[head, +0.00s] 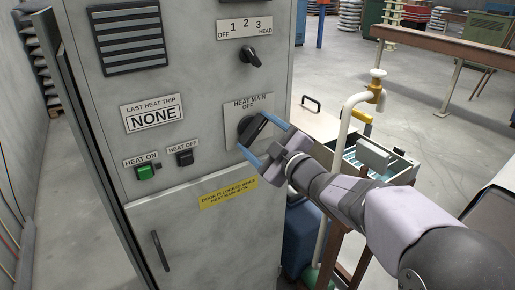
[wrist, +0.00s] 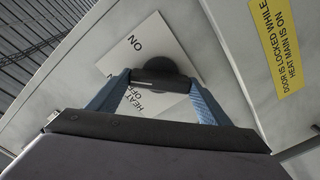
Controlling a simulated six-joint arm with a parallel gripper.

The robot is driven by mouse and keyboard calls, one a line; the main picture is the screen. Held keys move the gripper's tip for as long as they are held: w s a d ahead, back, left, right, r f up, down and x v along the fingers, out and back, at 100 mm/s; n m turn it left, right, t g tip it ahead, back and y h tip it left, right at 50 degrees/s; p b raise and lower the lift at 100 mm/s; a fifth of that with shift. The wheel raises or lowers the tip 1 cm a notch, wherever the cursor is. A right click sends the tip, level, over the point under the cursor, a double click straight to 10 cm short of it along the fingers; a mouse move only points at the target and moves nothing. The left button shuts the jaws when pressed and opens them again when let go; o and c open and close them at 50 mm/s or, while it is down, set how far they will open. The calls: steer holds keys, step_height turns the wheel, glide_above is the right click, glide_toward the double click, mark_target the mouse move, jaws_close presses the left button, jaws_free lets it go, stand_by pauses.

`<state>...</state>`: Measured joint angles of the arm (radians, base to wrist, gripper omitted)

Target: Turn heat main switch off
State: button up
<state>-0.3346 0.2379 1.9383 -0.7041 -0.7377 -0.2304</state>
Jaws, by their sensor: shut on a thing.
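The heat main switch (head: 248,128) is a black rotary knob on a pale plate on the grey cabinet front. "HEAT MAIN OFF" shows above it in the head view. Its handle is slanted, upper right to lower left. My gripper (head: 256,132) has its two blue fingers shut on the handle, one at each end. In the wrist view the dark knob (wrist: 165,66) sits between the fingertips of my gripper (wrist: 163,83), and "ON" and part of "HEAT" and "OFF" show on the plate (wrist: 133,62). My fingers hide part of the plate.
A green heat-on button (head: 145,173) and a black heat-off button (head: 185,158) sit left of the plate. A three-position selector (head: 249,55) is above. A yellow door-lock label (head: 229,192) is below.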

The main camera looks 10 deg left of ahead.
steer(key=n+b, duration=0.4)
steer(key=b, duration=0.1)
steer(key=shift+f+n, duration=0.25)
steer(key=shift+n, duration=0.15)
steer(key=n+b, duration=0.3)
steer(key=n, duration=0.1)
steer(key=shift+r, duration=0.2)
steer(key=o, duration=1)
steer(key=shift+o, duration=0.2)
steer(key=shift+b, duration=0.3)
steer(key=b+v, duration=0.1)
steer(key=v, duration=0.6)
steer(key=shift+s+d+r, duration=0.1)
steer(key=shift+s+d, duration=0.05)
